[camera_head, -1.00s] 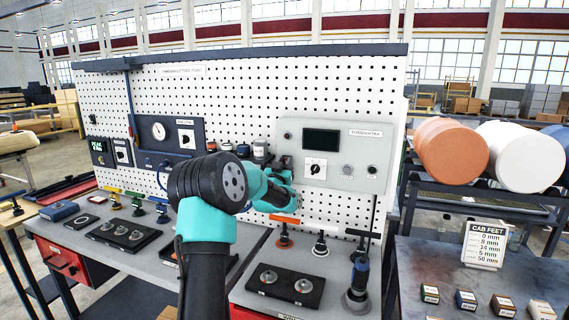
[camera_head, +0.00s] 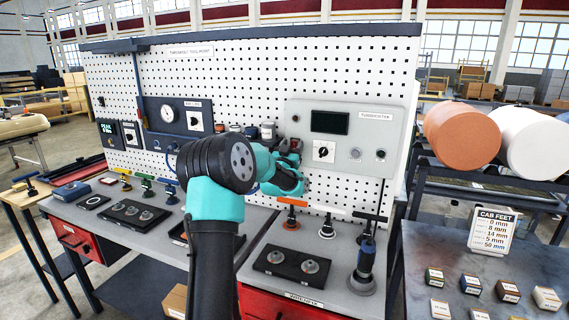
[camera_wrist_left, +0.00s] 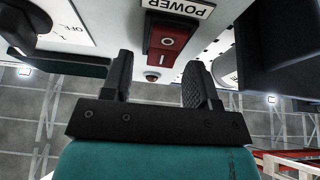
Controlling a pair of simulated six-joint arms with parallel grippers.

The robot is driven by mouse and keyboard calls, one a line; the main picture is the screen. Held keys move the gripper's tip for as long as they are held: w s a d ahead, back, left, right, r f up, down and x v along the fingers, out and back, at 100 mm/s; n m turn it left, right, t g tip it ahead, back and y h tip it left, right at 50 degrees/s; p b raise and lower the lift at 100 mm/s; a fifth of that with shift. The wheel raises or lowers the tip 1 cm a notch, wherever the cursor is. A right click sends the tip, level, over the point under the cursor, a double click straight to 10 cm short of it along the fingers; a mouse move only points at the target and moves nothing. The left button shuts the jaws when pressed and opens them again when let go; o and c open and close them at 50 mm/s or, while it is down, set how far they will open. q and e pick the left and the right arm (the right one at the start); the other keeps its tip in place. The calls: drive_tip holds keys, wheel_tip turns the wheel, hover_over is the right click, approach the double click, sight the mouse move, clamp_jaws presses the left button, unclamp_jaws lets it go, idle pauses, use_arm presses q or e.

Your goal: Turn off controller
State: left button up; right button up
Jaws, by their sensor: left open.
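The controller (camera_head: 374,135) is a light grey box on the white pegboard, with a dark display and a knob (camera_head: 323,151) on its front. My left gripper (camera_head: 296,163) is at the controller's lower left side, partly hidden by its own arm. In the left wrist view a red rocker switch (camera_wrist_left: 167,45), marked O and I, sits under a POWER label (camera_wrist_left: 180,8) that appears upside down. My left gripper (camera_wrist_left: 158,78) is open there, its fingers spread just short of the switch and nothing between them. My right gripper is not in view.
A bench (camera_head: 258,226) below holds hand tools (camera_head: 365,262) and a black tray (camera_head: 266,263). In the left wrist view a dial marked OFF (camera_wrist_left: 22,22) is at the left and a dark block (camera_wrist_left: 285,50) at the right.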

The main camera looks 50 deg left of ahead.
use_arm(q)
drive_tip(key=v, duration=1.7)
drive_tip(key=shift+r, duration=0.1)
